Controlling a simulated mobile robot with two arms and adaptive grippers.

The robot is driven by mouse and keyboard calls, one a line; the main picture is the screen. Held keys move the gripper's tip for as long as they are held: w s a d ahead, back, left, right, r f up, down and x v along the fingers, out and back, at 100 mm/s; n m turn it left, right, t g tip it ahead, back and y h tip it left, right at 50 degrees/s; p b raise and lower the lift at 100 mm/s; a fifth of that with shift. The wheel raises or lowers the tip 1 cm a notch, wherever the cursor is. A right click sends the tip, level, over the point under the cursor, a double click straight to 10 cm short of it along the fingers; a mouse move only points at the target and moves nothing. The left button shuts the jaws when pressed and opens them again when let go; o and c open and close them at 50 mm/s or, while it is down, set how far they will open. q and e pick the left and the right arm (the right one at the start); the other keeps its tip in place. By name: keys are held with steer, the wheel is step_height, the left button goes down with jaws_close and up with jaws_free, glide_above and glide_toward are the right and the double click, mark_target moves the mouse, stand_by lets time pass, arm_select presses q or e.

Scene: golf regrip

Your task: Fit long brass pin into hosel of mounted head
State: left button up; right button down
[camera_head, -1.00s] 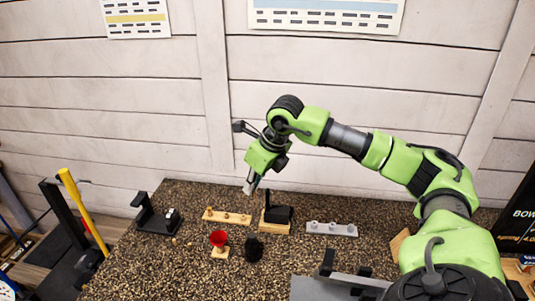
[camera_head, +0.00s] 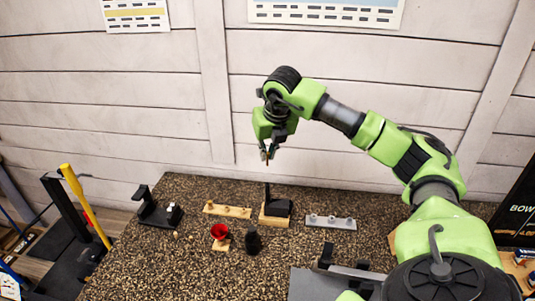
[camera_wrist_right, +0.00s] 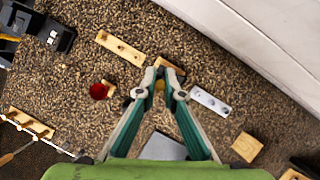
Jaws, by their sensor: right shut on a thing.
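My right gripper (camera_head: 268,152) points down, shut on the brass pin (camera_head: 267,160), which hangs below the fingertips. In the right wrist view the fingers (camera_wrist_right: 160,84) close around the brass pin (camera_wrist_right: 160,86), seen nearly end on. The mounted head (camera_head: 279,208) is black and sits on a wooden block, its dark hosel (camera_head: 267,191) standing upright. The pin is above the hosel, with a clear gap between them in the head view. In the wrist view the fingertips partly hide the head (camera_wrist_right: 172,70). My left gripper is out of view.
A wooden rack (camera_head: 227,210) lies left of the head and a grey rack (camera_head: 330,222) lies right. A red funnel-shaped cup (camera_head: 219,232) and a black object (camera_head: 253,240) stand in front. A black stand (camera_head: 157,212) is at the left of the speckled table.

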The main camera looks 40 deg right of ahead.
steer(key=shift+f+b, duration=2.3)
steer(key=shift+f, duration=0.6)
steer(key=shift+f+b, duration=1.45)
steer(key=shift+f, duration=0.05)
steer(key=c, duration=2.1)
jaws_free()
steer(key=shift+r, duration=0.1)
